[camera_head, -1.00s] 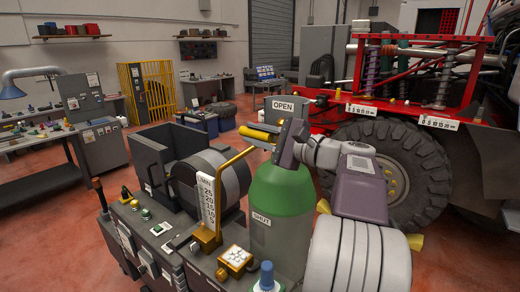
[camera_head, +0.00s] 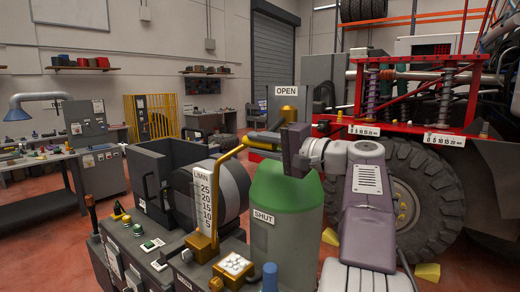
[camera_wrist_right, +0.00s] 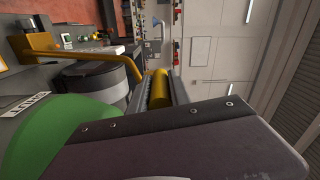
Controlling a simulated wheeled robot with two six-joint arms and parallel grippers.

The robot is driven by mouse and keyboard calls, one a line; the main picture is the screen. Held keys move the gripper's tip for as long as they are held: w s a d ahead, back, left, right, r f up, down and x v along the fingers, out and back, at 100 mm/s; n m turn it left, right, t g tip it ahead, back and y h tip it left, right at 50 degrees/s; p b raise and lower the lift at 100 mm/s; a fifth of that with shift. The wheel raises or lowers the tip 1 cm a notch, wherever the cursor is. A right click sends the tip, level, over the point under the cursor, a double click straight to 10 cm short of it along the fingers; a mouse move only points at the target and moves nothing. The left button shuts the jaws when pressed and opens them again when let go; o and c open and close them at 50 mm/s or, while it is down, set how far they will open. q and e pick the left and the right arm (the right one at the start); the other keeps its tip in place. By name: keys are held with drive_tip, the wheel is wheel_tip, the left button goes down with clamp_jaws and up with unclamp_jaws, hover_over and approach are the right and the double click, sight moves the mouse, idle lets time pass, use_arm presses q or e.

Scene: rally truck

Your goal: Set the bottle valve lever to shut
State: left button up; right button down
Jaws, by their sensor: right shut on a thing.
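The green bottle (camera_head: 285,205) stands upright in the head view, with a SHUT label (camera_head: 263,217) to its front left and an OPEN label (camera_head: 287,90) above and behind it. In the right wrist view the yellow handle (camera_wrist_right: 158,88) lies between the jaws, and the green bottle (camera_wrist_right: 75,140) is at lower left. The jaws hide part of the valve. My left gripper is not in view.
A bent yellow arm with a LIMIN scale (camera_head: 204,205) rises left of the bottle, close to my gripper. A bench panel (camera_head: 160,245) with buttons lies in front. The red truck's large tyre (camera_head: 420,195) is at right. Red floor is open at left.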

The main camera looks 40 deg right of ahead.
sight(279, 148)
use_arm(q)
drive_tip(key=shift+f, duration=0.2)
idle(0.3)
use_arm(e)
drive_tip(key=c, duration=1.4)
unclamp_jaws()
drive_tip(key=shift+c, duration=0.2)
drive_tip(key=shift+o, duration=1.2)
drive_tip(key=shift+w+f, duration=0.1)
drive_tip(key=shift+w, duration=0.2)
drive_tip(key=shift+w+f, duration=0.1)
drive_tip(key=shift+w, duration=0.25)
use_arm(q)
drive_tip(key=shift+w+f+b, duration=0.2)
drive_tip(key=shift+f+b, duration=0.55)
use_arm(e)
drive_tip(key=v, duration=0.9)
drive_tip(key=shift+s, duration=0.15)
